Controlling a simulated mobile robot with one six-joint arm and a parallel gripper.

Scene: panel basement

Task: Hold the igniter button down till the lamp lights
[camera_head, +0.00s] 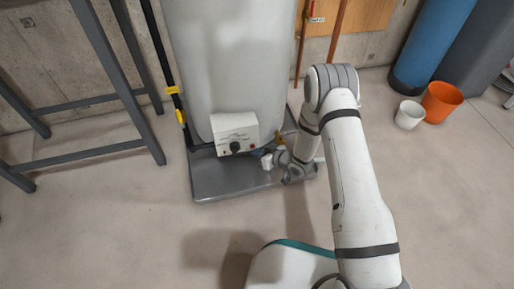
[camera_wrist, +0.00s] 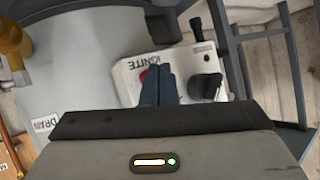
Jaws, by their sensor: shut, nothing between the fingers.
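The white control box (camera_head: 235,130) is on the lower front of a grey tank; it also shows in the wrist view (camera_wrist: 128,88). In the wrist view, a red igniter button (camera_wrist: 143,75) peeks out at the left of my shut fingers, near the word IGNITE. My gripper (camera_wrist: 160,70) is over the box, its fingers covering part of the button; I cannot tell whether they touch it. A black knob (camera_wrist: 206,87) is to the right of the fingers. In the head view, my gripper (camera_head: 267,161) is close to the box's lower right. I cannot make out a lit lamp.
The grey tank (camera_head: 225,60) stands on a dark tray (camera_head: 225,187). A metal frame (camera_head: 130,75) is at left. A brass fitting (camera_wrist: 14,45) and a DRAIN label (camera_wrist: 43,125) are left in the wrist view. Orange (camera_head: 441,101) and white (camera_head: 409,115) buckets are at right.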

